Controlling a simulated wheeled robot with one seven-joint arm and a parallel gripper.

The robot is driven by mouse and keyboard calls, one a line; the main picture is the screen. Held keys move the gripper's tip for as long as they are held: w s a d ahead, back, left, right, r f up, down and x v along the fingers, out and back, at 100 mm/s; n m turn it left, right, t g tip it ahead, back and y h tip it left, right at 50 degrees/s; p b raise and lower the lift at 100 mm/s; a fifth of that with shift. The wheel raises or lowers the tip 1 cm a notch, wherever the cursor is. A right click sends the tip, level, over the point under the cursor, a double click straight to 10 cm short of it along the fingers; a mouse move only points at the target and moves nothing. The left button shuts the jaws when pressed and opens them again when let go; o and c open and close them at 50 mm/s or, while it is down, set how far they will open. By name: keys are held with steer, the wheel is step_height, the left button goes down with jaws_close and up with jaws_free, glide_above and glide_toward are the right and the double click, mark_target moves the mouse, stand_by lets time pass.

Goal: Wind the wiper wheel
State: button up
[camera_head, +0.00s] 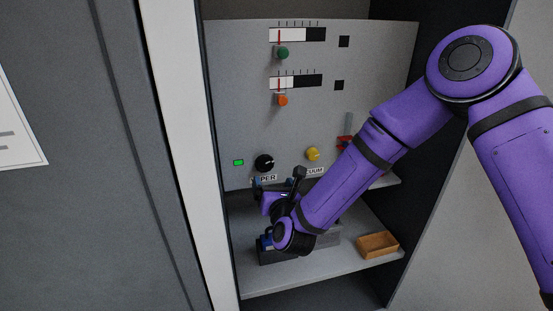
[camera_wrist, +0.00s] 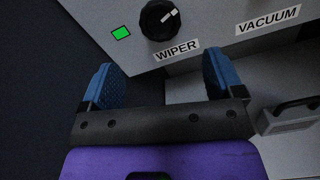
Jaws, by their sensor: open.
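The wiper wheel is a black round knob (camera_wrist: 159,19) with a white pointer mark, above the label "WIPER" (camera_wrist: 177,50) in the wrist view. In the head view the knob (camera_head: 264,162) sits low on the grey panel, right of a lit green square. My gripper (camera_wrist: 160,80) is open and empty, its two blue pads apart. In the wrist view the knob lies ahead of the gap between the pads, apart from them. In the head view my gripper (camera_head: 272,200) is just below the knob, partly hidden by my wrist.
A yellow knob (camera_head: 312,154) is right of the wheel, above the label "VACUUM" (camera_wrist: 268,19). A wooden tray (camera_head: 378,246) is on the shelf. A white cabinet edge (camera_head: 183,120) stands left.

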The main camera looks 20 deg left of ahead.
mark_target(265, 165)
steer(key=x, duration=1)
steer(key=shift+w+a, duration=0.15)
steer(key=shift+w, duration=0.2)
steer(key=shift+c, duration=0.2)
steer(key=c, duration=0.9)
